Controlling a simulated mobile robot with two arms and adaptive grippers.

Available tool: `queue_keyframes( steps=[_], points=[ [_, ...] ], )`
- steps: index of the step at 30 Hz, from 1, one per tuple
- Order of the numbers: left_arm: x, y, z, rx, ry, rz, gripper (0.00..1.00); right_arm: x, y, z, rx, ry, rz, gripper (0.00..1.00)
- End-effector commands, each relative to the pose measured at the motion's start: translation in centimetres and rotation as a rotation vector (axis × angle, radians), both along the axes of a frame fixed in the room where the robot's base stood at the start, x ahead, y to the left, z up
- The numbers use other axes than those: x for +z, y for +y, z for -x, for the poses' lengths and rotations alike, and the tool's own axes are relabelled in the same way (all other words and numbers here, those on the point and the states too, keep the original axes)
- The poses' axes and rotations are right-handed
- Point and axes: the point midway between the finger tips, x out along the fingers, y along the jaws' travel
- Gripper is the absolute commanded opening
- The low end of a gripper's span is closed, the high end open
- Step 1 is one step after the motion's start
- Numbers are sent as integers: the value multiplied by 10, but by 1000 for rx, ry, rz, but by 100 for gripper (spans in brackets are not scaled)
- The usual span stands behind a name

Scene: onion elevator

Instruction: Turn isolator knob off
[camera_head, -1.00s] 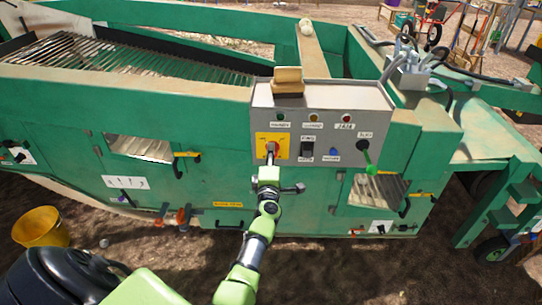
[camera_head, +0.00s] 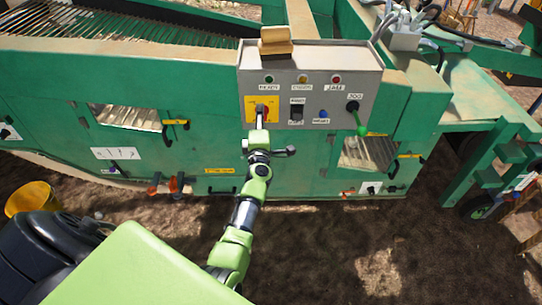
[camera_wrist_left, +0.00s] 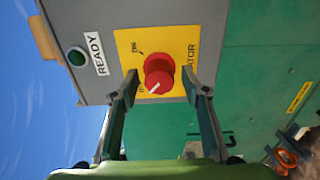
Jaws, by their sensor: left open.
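The isolator knob (camera_wrist_left: 158,73) is red and round, on a yellow plate (camera_head: 249,113) at the left of the grey control panel (camera_head: 340,75). Its white mark points down and left in the left wrist view, where small lettering beside it is hard to read. My left gripper (camera_head: 261,118) is in front of the plate and mostly hides the knob in the head view. In the left wrist view the left gripper (camera_wrist_left: 161,84) is open, with one finger on each side of the knob and a gap to both. I cannot tell how deep the fingertips reach. My right gripper is not in view.
A black switch (camera_head: 297,111), a blue button (camera_head: 323,114) and a green-tipped lever (camera_head: 356,118) are right of the knob. Three indicator lamps sit above. A wooden-looking block (camera_head: 275,41) rests on the panel top. A yellow bucket (camera_head: 31,198) stands at left. Bare soil lies in front.

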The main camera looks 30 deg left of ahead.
Motion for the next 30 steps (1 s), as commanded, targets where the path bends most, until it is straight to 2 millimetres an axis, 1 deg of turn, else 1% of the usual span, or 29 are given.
queue_keyframes(
  steps=[4, 8, 18, 30],
  points=[
    [2, 0, 0, -1, 22, -38, 42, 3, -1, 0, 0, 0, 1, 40],
    [3, 0, 0, -1, 85, -138, 42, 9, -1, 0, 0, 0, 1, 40],
    [4, 0, 0, 0, 318, -519, 42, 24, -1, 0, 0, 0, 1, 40],
    [4, -1, -1, -1, 557, -909, 42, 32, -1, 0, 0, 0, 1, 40]
  ],
)
